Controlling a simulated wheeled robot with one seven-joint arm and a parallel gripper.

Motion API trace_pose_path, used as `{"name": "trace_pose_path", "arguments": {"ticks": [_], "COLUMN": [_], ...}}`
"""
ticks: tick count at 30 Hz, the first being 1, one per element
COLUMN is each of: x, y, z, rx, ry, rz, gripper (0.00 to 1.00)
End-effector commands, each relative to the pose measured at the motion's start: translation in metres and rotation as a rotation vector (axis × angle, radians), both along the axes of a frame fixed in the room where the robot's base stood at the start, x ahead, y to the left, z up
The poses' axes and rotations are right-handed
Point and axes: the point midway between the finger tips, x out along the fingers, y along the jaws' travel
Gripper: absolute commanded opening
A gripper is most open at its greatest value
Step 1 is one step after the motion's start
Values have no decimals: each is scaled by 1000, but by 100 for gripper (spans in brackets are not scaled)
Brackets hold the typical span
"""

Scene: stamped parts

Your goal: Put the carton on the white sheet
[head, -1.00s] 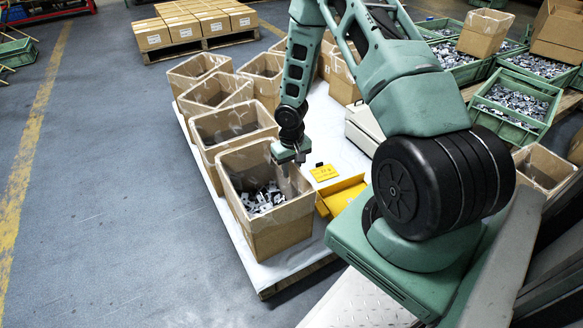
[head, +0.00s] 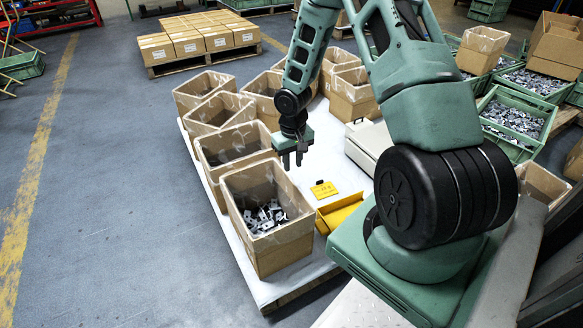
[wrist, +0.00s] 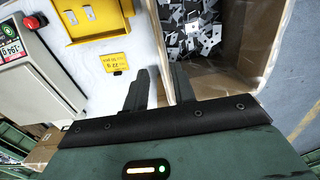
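The front carton (head: 283,250), an open brown box with metal stamped parts in the bottom, stands upright at the front end of the white sheet (head: 328,165), which covers a low pallet. My gripper (head: 293,160) is above the carton's far right side, apart from it. In the wrist view its two fingers (wrist: 160,88) are spread with nothing between them gripped. The carton's wall and parts (wrist: 193,30) show just right of and beyond the fingers, and the white sheet (wrist: 145,50) shows to their left.
Several other open cartons (head: 232,145) stand behind on the sheet. A yellow bin (head: 338,212), a yellow card (head: 324,189) and a white device (head: 366,142) lie to the right. Green crates of parts (head: 512,118) stand far right. The left floor is clear.

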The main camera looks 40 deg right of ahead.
Motion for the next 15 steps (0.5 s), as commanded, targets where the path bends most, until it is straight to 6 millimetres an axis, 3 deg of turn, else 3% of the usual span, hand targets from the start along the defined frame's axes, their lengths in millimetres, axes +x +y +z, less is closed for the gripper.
{"name": "trace_pose_path", "arguments": {"ticks": [2,5,8,10,15], "x": [2,7,9,1,-51], "y": [5,31,82,127,230], "z": [9,30,68,99,165], "rx": [-3,-10,-22,-28,-23], "ry": [-2,-6,-13,-15,-21], "rz": [12,69,177,272,514], "gripper": [26,26,26,26,26]}}
